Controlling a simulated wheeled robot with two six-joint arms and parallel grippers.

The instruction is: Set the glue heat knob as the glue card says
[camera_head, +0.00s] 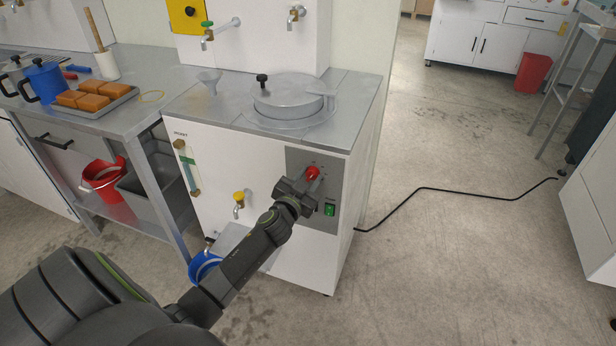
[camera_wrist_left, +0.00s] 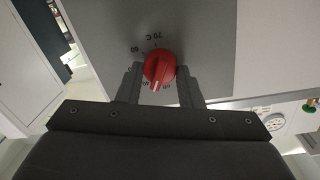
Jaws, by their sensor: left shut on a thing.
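The red knob (camera_head: 313,172) sits on the grey panel (camera_head: 329,187) on the front of the white machine. My left gripper (camera_head: 304,180) reaches it from the lower left. In the left wrist view the red knob (camera_wrist_left: 159,70) is between the two fingers of my left gripper (camera_wrist_left: 160,80), which is shut on its sides. A white mark on the knob points toward the bottom of that view. The printed marks "60" and "70 C" show upside down on the far side of the dial; marks near the white line are too small to read surely. I see no readable glue card. My right gripper is out of view.
A green switch (camera_head: 329,209) sits just below the knob. A yellow-handled tap (camera_head: 239,199) and a sight tube (camera_head: 187,167) are on the machine front. A round lid (camera_head: 288,96) is on top. A black cable (camera_head: 440,190) crosses the open floor at right.

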